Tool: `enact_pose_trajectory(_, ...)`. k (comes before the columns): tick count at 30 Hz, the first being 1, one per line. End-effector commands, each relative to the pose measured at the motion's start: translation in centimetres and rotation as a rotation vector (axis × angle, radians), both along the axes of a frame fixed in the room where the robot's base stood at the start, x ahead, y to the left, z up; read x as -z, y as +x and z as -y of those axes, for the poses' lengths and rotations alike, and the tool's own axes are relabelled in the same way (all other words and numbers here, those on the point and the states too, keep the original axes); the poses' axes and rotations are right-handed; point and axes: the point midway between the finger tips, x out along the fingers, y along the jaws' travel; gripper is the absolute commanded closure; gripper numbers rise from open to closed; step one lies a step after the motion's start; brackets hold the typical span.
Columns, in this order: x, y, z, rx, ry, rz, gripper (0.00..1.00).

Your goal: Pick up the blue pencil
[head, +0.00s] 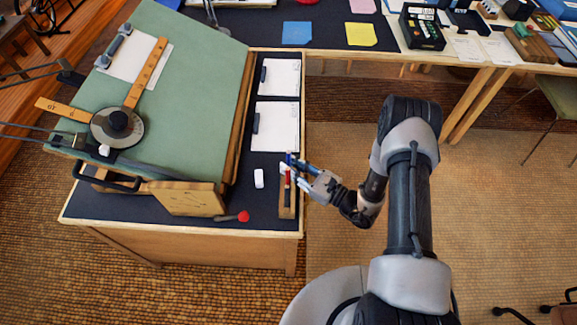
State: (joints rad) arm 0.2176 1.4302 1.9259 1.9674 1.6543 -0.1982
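A blue pencil (289,158) shows as a short dark blue piece at the right edge of the dark-topped desk, by the far end of a narrow wooden tray (287,211). My gripper (293,173) reaches in from the right, with its fingers over the tray and right at the blue piece. The fingers hide part of the pencil. The view is too small to tell whether they touch it or how far apart they are. A red pencil or pen (288,186) stands out in the tray, just nearer than the fingers.
A white eraser-like block (259,178) and a red-knobbed tool (243,216) lie left of the tray. The tilted green drafting board (185,95) fills the desk's left. White pads (275,127) lie behind the tray. Open floor (335,245) lies right of the desk.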

Motion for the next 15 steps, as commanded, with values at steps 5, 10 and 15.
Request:
enact_pose_trajectory(5,0.03,0.81,-1.16,-0.001,0.001,0.001,0.79)
enact_pose_trajectory(10,-0.03,0.84,-1.14,0.001,0.001,0.000,0.79)
enact_pose_trajectory(15,-0.03,0.83,-1.13,0.001,0.001,0.000,0.88)
